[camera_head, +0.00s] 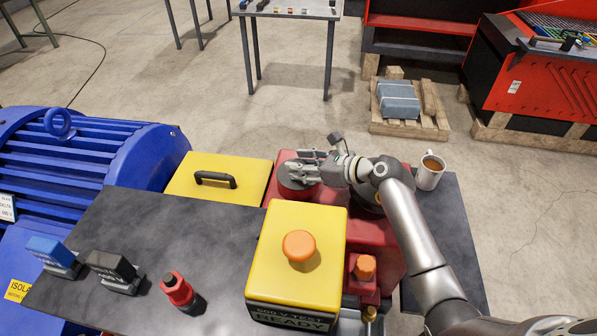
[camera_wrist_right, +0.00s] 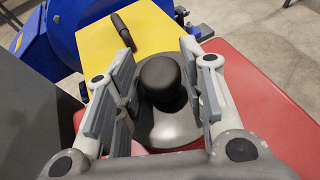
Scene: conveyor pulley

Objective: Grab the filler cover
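A dark grey domed cover (camera_wrist_right: 166,125) with a black round knob (camera_wrist_right: 160,76) on top, probably the filler cover, sits on the red housing (camera_wrist_right: 270,125) in the right wrist view. My right gripper (camera_wrist_right: 168,85) is open, with its fingers on either side of the knob and visible gaps to it. In the head view my right gripper (camera_head: 298,172) is over the red housing (camera_head: 378,234), and it mostly hides the cover there. My left gripper is not in view.
A yellow plate with a black handle (camera_head: 215,180) lies left of my right gripper. A yellow box with an orange button (camera_head: 299,245) stands in front. A coffee mug (camera_head: 430,172) is to the right. A blue motor (camera_head: 75,165) fills the left side.

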